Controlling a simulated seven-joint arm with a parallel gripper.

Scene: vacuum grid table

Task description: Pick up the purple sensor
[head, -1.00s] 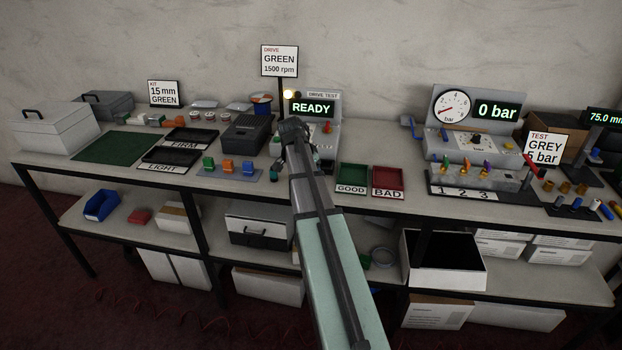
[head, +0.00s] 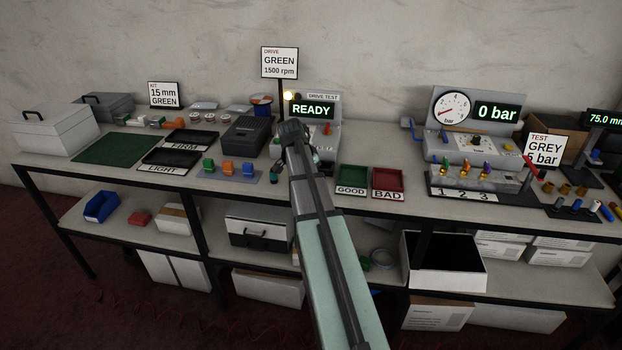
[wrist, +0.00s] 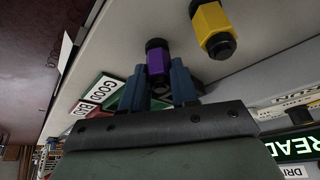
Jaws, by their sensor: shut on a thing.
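The purple sensor (wrist: 157,66), a small piece with a purple body and black ends, stands between the two blue fingers of my gripper (wrist: 160,84) in the wrist view. The fingers are shut on it, one on each side. Whether it touches the table or is held just above it, I cannot tell. A yellow sensor (wrist: 211,22) of similar shape with a black end is close beside it, apart from the fingers. In the head view my arm covers the purple sensor and the gripper's hold on it.
The GOOD tray (head: 351,178) and BAD tray (head: 387,183) lie right of my arm. The drive test unit (head: 327,132) reads READY behind it. A plate with green, orange and blue blocks (head: 228,167) is to the left. The pressure rig (head: 470,145) is far right.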

